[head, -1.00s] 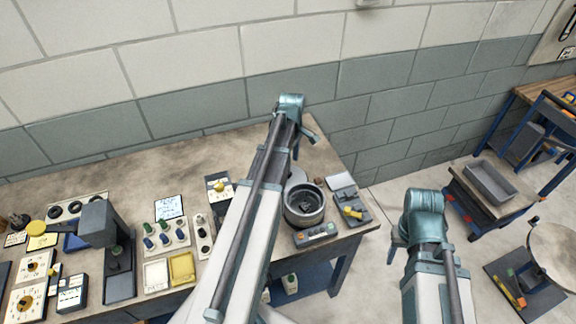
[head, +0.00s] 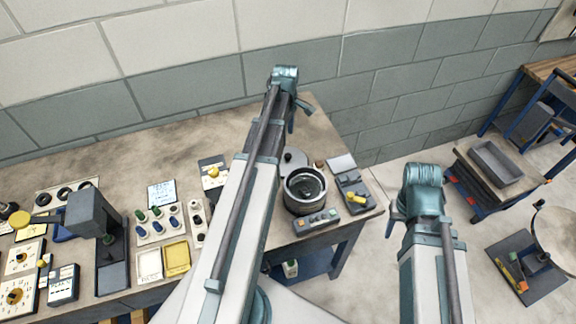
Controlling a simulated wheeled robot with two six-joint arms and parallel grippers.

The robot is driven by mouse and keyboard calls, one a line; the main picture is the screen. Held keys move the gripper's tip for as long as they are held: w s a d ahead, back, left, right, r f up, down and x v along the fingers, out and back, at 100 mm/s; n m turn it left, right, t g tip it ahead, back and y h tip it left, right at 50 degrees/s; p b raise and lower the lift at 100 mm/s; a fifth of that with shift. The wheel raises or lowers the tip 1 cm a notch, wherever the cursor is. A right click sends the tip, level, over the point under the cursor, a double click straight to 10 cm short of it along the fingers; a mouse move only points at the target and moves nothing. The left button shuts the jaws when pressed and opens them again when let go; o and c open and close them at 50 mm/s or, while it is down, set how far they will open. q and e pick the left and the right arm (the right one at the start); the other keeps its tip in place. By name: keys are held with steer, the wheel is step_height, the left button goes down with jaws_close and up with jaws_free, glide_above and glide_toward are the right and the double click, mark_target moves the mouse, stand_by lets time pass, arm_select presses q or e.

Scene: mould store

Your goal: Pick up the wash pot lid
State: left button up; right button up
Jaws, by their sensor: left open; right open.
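The wash pot (head: 305,192) is a dark round pot standing open on the bench near its right end. A round grey disc with a small knob, which looks like the wash pot lid (head: 293,161), lies on the bench just behind the pot, partly hidden by my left arm. My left gripper (head: 298,114) is open and empty above the back of the bench, beyond the lid and apart from it. My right gripper (head: 396,216) is open and empty, off the right end of the bench.
A control box (head: 316,221) sits in front of the pot, and a grey device with a yellow part (head: 353,192) stands to its right. Gauges, switches and trays fill the bench's left part. A cart with a grey tray (head: 495,163) stands at the right.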

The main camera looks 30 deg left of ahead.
arm_select(q)
steer(key=b, duration=0.4)
glide_above(288, 155)
steer(key=f, duration=0.5)
steer(key=shift+s+a, duration=0.1)
steer(key=shift+s, duration=0.15)
steer(key=f+b, duration=0.5)
steer(key=shift+w+f, duration=0.2)
steer(key=shift+r, duration=0.15)
jaws_close()
